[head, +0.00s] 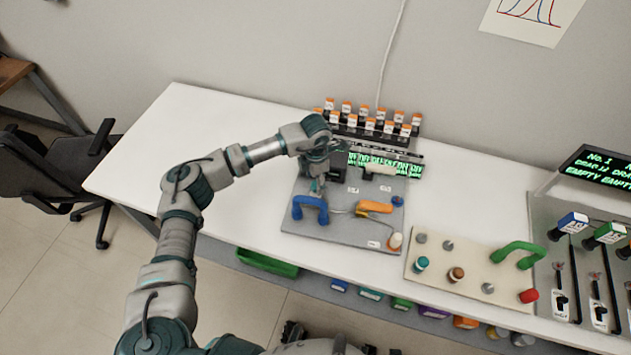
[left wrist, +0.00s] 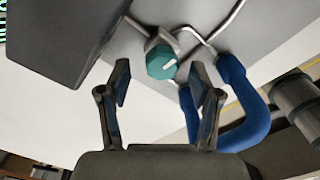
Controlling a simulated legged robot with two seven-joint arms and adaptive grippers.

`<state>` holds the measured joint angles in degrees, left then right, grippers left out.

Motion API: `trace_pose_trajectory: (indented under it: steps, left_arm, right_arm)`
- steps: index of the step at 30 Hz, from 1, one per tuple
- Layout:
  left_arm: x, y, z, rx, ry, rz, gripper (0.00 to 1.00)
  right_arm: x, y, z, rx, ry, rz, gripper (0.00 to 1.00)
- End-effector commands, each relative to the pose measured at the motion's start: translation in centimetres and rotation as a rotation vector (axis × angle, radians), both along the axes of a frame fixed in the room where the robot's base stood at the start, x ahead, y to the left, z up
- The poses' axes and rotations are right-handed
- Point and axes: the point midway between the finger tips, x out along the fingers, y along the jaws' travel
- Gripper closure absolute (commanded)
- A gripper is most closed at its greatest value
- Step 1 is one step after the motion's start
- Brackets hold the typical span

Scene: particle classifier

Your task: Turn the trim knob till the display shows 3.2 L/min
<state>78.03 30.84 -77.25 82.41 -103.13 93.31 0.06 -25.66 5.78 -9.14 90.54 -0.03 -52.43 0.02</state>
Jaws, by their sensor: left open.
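A teal knob with a white pointer mark (left wrist: 161,62) sits on a metal fitting on the grey panel; I take it for the trim knob. My left gripper (left wrist: 161,72) is open, with one finger to each side of the knob in the left wrist view. I see no finger touching it, and its depth between the fingers is hard to judge. In the head view my left gripper (head: 316,178) is over the left part of the grey board (head: 335,228). A display with green characters (head: 383,162) stands behind it, too small to read and partly covered.
A blue handle (left wrist: 248,110) curves close by the right finger; it also shows in the head view (head: 311,208). A dark block (left wrist: 65,40) is at upper left. Orange-capped vials (head: 370,122) stand behind. A beige panel with knobs (head: 455,272) is to the right. The table's left side is clear.

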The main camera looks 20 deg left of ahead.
Motion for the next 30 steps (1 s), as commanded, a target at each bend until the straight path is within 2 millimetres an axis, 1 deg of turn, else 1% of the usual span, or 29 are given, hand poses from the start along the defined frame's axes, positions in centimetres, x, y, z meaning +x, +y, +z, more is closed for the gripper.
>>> trace_pose_trajectory:
  steps: [6,9,12,15,20,30]
  left_arm:
    - [0.2,0.1,4.9,0.000,-0.006,0.001,0.36]
    - [0.2,0.1,7.0,0.000,-0.004,0.001,0.36]
    - [0.2,0.1,8.7,0.000,-0.003,0.001,0.36]
    - [0.2,0.1,9.8,0.000,-0.001,0.001,0.36]
    - [0.2,0.2,10.6,0.001,0.000,0.001,0.36]
    - [0.1,0.2,10.6,0.001,0.001,0.001,0.36]
  right_arm:
    - [0.0,0.0,0.0,-0.001,0.002,0.000,1.00]
    - [0.0,-0.1,0.0,-0.001,0.002,0.000,1.00]
    - [0.0,0.0,0.0,-0.001,0.002,0.000,1.00]
    - [0.0,0.0,0.0,-0.002,0.003,0.000,1.00]
    - [-0.1,-0.1,-0.1,-0.001,0.003,-0.001,1.00]
    - [0.0,-0.1,-0.1,-0.002,0.005,-0.001,1.00]
